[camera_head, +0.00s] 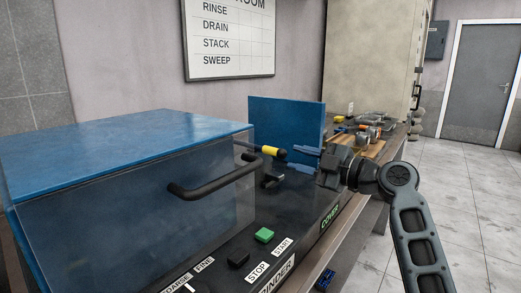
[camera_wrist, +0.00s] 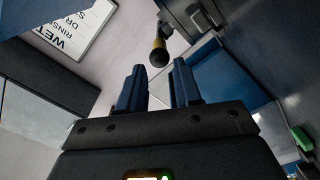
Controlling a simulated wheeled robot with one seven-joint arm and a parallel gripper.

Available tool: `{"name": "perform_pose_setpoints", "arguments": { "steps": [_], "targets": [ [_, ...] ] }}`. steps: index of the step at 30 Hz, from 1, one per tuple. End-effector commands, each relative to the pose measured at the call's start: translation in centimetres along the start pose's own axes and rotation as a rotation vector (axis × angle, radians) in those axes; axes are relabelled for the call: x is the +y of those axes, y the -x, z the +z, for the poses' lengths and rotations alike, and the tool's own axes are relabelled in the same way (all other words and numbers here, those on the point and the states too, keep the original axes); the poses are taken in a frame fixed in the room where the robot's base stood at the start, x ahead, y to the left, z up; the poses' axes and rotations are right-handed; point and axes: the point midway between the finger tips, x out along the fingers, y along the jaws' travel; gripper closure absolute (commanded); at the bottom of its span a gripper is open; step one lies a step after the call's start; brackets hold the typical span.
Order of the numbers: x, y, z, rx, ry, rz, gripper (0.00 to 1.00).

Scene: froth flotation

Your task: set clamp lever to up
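My gripper (camera_head: 291,158) is open with blue fingers, at the knob end of the lever. In the wrist view the lever (camera_wrist: 159,45) shows just beyond the gap between the fingertips (camera_wrist: 157,72). I cannot tell whether the knob is between the fingers or touches them.
A blue machine housing (camera_head: 120,145) with a black handle (camera_head: 215,182) stands at left. A green button (camera_head: 264,235) and a black button (camera_head: 238,258) are on its front panel. A blue upright panel (camera_head: 287,120) rises behind the lever. A cluttered wooden board (camera_head: 372,150) lies beyond my gripper.

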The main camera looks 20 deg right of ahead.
Motion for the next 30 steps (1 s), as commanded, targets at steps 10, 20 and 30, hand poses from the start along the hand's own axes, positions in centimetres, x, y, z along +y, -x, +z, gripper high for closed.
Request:
{"name": "perform_pose_setpoints", "arguments": {
  "steps": [10, 20, 30],
  "targets": [
    [0.1, -4.0, -0.1, 0.001, 0.000, -0.002, 0.66],
    [0.1, -7.5, -0.1, 0.000, 0.001, 0.000, 0.66],
    [0.0, -7.8, 0.0, 0.000, 0.001, 0.001, 0.69]
  ]
}}
